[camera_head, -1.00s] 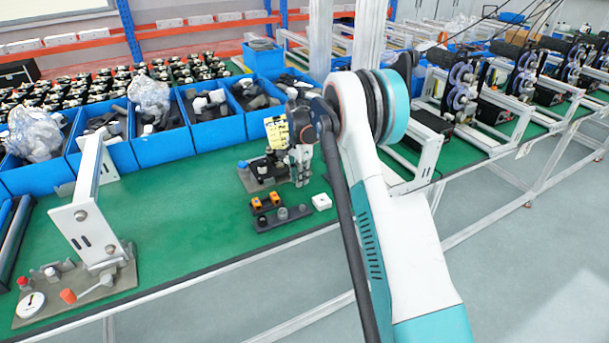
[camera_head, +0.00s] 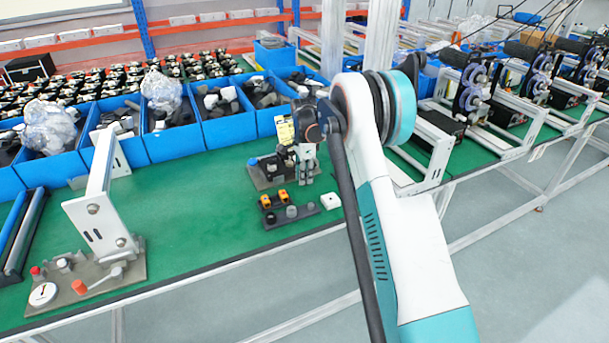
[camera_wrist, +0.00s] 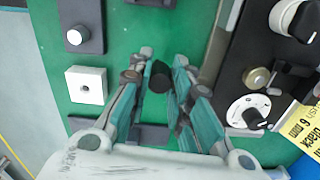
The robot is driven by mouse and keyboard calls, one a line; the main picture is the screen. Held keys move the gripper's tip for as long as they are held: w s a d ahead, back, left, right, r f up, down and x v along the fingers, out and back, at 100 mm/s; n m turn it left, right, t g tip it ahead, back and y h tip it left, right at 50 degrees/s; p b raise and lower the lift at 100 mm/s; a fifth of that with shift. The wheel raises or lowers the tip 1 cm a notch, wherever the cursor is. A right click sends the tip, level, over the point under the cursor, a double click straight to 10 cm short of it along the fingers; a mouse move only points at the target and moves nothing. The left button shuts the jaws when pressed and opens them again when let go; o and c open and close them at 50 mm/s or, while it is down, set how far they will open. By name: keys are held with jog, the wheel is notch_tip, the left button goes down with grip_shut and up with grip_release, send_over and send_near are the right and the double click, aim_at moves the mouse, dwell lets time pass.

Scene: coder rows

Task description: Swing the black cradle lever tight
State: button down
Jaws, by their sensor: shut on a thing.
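My gripper (camera_wrist: 162,84) is shut on a small black knob-like piece (camera_wrist: 160,77) in the wrist view, apparently the end of the black lever. Its fingertips hide the sides of that piece, and the lever's arm cannot be made out. In the head view my gripper (camera_head: 306,178) points down at the right side of a small fixture with a grey base (camera_head: 262,182) and black cradle parts (camera_head: 268,166). In the wrist view a dark fixture plate (camera_wrist: 235,70) with a white dial (camera_wrist: 248,112) and a brass knob (camera_wrist: 257,78) lies right of the fingers.
A white block (camera_head: 330,201) and a dark strip (camera_head: 290,216) with orange pieces lie in front of the fixture. Blue bins (camera_head: 175,145) line the back. Another fixture with a tall white plate (camera_head: 100,215) stands front left. Green mat (camera_head: 185,220) between is clear.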

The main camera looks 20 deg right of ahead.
jog(key=c, duration=1.5)
grip_release()
jog(key=shift+a, duration=0.1)
jog(key=shift+o, duration=0.2)
notch_tip(320, 180, up, 12)
jog(key=shift+r, duration=0.1)
jog(key=s+a+r+n+t, duration=0.2)
jog(key=s+a+r+n, duration=0.25)
jog(key=s+r, duration=0.45)
jog(key=s+a+r+n+t, duration=0.1)
jog(key=s+a+r+n, duration=0.4)
jog(key=s, duration=0.5)
jog(key=s+a+f+n+t, duration=0.2)
jog(key=s+n, duration=0.2)
jog(key=s, duration=0.7)
jog(key=s+a+f+n+t, duration=0.2)
jog(key=s+n, duration=0.3)
jog(key=s, duration=0.7)
jog(key=shift+a+f, duration=0.2)
jog(key=shift+f, duration=0.1)
